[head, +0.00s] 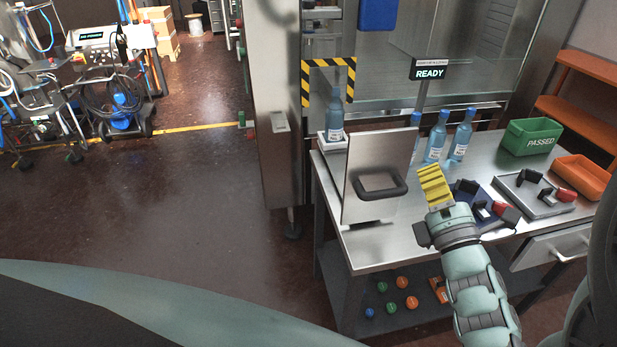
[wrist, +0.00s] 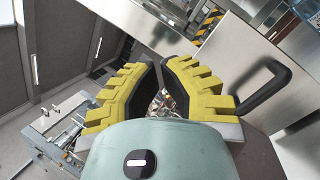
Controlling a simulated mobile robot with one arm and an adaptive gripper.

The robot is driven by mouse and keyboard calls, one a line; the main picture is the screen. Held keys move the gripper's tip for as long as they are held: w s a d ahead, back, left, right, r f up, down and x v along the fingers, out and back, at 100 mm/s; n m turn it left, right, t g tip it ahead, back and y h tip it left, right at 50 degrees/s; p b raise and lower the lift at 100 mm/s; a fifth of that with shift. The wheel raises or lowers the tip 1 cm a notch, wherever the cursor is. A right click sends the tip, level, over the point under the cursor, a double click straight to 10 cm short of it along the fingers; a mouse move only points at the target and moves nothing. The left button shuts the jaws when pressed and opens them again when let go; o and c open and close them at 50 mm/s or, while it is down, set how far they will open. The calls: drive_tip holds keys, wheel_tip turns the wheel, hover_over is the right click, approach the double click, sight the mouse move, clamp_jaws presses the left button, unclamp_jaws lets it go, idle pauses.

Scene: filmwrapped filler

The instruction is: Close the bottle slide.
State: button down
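The bottle slide appears to be an upright metal panel (head: 362,208) with a dark loop handle (head: 379,188), standing at the near left of the steel bench. The panel also shows in the wrist view (wrist: 230,55), with its handle (wrist: 268,88) at the right. My gripper (head: 435,186) is just right of the panel in the head view. In the wrist view my gripper (wrist: 160,66) has a gap between its yellow, dark-padded fingers, with nothing held. The handle lies outside the fingers, beside the right one. Blue bottles (head: 436,138) stand behind the panel; one is partly hidden.
Another blue bottle (head: 334,118) stands on a white block at the bench's left end. A READY sign (head: 430,73) rises behind the panel. A blue tray (head: 482,205), grey tray (head: 538,196), green PASSED bin (head: 530,137) and orange bin (head: 580,177) occupy the right.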

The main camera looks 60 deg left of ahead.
drive_tip(key=s+a+f+n+g+h+b, duration=0.1)
drive_tip(key=a+f+n+h+b, duration=0.15)
drive_tip(key=f+n+b, duration=0.6)
drive_tip(key=s+a+f+n+g+h+b, duration=0.1)
drive_tip(key=a+f+n+g+b, duration=0.2)
drive_tip(key=f, duration=1)
drive_tip(key=w+a+t+p, duration=0.1)
drive_tip(key=w+a+p, duration=0.2)
drive_tip(key=a, duration=1)
drive_tip(key=shift+w+r, duration=0.25)
drive_tip(key=shift+w, duration=1)
drive_tip(key=shift+f+m+t, duration=0.1)
drive_tip(key=shift+m+t, duration=0.15)
drive_tip(key=shift+t, duration=0.05)
